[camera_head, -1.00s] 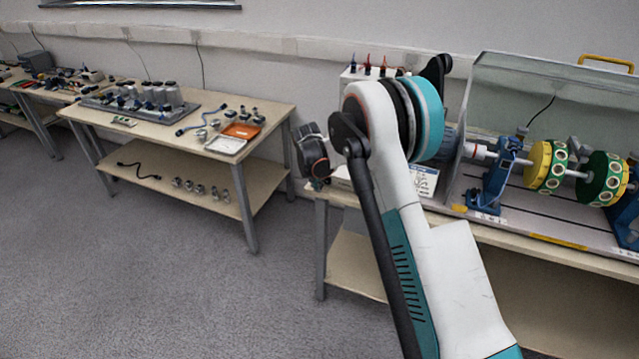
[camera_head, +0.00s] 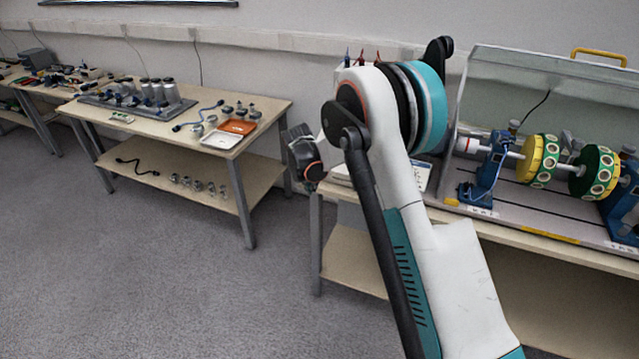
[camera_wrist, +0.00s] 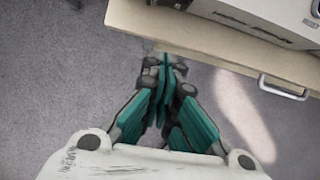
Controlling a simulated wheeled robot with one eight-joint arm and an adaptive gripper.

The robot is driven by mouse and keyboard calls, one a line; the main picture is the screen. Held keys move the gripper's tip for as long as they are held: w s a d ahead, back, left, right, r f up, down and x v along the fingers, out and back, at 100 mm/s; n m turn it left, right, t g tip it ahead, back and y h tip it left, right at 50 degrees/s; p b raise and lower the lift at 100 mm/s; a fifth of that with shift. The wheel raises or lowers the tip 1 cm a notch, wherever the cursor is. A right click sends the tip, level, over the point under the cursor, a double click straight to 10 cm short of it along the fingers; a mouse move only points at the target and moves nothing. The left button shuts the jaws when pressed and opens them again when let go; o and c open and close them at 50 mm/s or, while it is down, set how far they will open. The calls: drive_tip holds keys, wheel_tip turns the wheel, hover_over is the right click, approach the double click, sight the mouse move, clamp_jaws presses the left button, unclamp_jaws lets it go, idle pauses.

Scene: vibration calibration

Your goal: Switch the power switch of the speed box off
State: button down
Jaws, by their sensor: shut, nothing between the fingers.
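The speed box is mostly hidden behind my arm in the head view; colored plugs (camera_head: 361,57) show above my arm, and a pale panel (camera_head: 418,176) shows beside it. In the wrist view a light grey box (camera_wrist: 265,14), likely the speed box, stands on the table at the top right. Its power switch cannot be made out. My gripper (camera_wrist: 166,66) is shut and empty, pointing down beside the table's edge, apart from the box. In the head view the gripper's fingers are not clearly seen.
The table (camera_wrist: 190,34) has a metal handle (camera_wrist: 283,87) at its edge in the wrist view. A rotor rig (camera_head: 540,160) with yellow and green discs stands on the right. Another table (camera_head: 150,125) with parts stands left. The floor between is clear.

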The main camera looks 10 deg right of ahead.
drive_tip(key=p+v, duration=0.2)
drive_tip(key=v, duration=0.7)
drive_tip(key=shift+r+p, duration=0.3)
drive_tip(key=shift+r, duration=0.05)
drive_tip(key=shift+w+d, duration=0.1)
